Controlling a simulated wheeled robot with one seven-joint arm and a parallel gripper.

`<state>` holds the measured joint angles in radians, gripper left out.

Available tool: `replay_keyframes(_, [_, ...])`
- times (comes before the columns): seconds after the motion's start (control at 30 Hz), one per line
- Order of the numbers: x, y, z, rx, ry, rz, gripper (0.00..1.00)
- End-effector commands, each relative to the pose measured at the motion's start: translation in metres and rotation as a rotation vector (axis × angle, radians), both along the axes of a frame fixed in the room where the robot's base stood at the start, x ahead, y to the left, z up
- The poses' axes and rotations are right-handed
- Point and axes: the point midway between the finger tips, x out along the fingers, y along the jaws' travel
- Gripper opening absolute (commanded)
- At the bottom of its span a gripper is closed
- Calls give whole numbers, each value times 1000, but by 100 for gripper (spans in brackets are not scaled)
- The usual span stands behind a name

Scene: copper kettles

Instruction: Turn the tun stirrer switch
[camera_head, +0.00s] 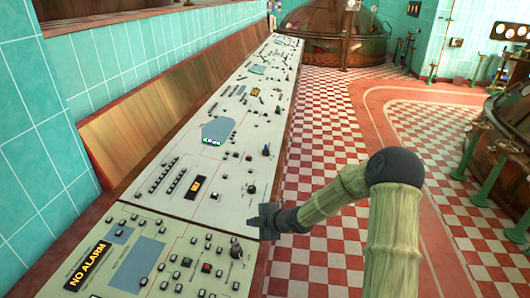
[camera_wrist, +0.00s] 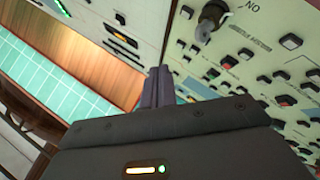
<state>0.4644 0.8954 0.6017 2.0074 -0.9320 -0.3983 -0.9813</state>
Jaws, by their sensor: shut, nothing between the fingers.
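A long cream control panel (camera_head: 225,178) runs along the left wall. A dark rotary switch (camera_head: 236,251) sits near the right edge of its nearest section. What looks like the same knob shows large at the top of the wrist view (camera_wrist: 211,20), with lettering beside it that is mostly too blurred to read. I cannot tell for sure which knob is the tun stirrer switch. My gripper (camera_head: 256,222) is over the panel's right edge, just beyond this knob. Its fingers (camera_wrist: 158,86) are together and empty, apart from the knob.
More rotary knobs (camera_head: 251,188) and several push buttons (camera_head: 206,267) crowd the panel. A lit NO ALARM display (camera_head: 87,265) is at the near left. The checkered floor (camera_head: 325,145) to the right is open. Copper kettles (camera_head: 332,30) stand at the back and right.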

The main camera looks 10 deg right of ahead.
Motion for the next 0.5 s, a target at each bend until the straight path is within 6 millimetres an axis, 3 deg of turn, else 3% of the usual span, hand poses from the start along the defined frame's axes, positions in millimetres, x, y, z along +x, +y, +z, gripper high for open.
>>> replay_keyframes(0.27, [-8, -5, 1, -22, 54, -41, 0])
replay_keyframes(0.5, [-52, -38, 14, -100, 305, -325, 0])
